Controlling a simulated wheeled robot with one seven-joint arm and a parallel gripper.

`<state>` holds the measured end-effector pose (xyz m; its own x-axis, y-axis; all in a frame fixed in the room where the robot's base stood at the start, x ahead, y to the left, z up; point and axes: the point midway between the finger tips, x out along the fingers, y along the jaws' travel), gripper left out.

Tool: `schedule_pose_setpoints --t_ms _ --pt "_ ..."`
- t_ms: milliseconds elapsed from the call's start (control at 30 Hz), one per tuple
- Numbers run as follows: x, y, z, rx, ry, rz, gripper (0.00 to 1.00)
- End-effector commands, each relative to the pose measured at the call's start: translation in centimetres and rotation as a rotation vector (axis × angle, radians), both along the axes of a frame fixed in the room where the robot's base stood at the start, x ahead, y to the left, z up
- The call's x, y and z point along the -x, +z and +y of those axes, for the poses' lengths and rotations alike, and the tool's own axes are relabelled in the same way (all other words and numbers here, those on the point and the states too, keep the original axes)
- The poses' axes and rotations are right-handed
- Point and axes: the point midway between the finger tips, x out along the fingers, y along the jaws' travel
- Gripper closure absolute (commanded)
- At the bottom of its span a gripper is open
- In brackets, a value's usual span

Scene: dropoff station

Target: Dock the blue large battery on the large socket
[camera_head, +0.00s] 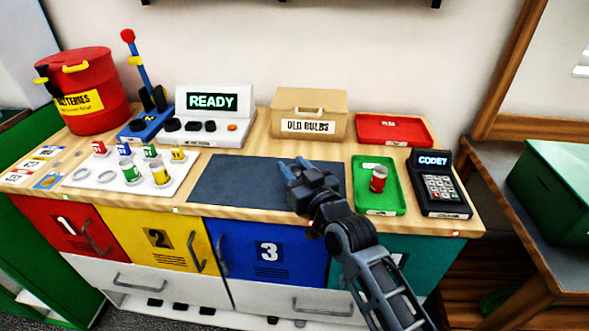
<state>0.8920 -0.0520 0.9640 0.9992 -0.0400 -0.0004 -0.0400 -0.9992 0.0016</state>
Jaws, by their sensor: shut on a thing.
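My gripper (293,168) is over the dark mat in the middle of the counter, shut on a small blue thing, which I take to be the blue large battery; the fingers hide most of it. The white READY console (242,133) stands behind and to the left, with several dark round fittings (192,126) on its front. I cannot tell which is the large socket. A white rack (128,188) at the left holds several small coloured batteries, a green large battery (131,172) and a yellow large battery (160,173). Two ring-shaped places (81,174) on it are empty.
A red battery (378,179) stands in the green tray (364,202), beside a keypad (441,187). The OLD BULBS box (309,105), red tray (394,126), blue lever stand (145,125) and red bin (88,88) line the back. The dark mat (225,180) is otherwise clear.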

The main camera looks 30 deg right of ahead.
Motion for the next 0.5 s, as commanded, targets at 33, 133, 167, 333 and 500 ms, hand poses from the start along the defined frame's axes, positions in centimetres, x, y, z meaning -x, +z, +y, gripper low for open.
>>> schedule_pose_setpoints --t_ms 33,133,167,333,500 --pt "0.0 -0.29 0.01 -0.001 0.0 0.0 0.96" --pt "0.01 -0.36 -0.01 -0.001 0.0 -0.001 0.96" --pt "0.01 -0.35 -0.02 -0.001 0.0 -0.001 0.96" --pt "0.02 -0.46 -0.03 -0.001 -0.001 -0.001 0.96" --pt "0.03 -0.65 -0.04 -0.001 -0.001 0.0 0.55"
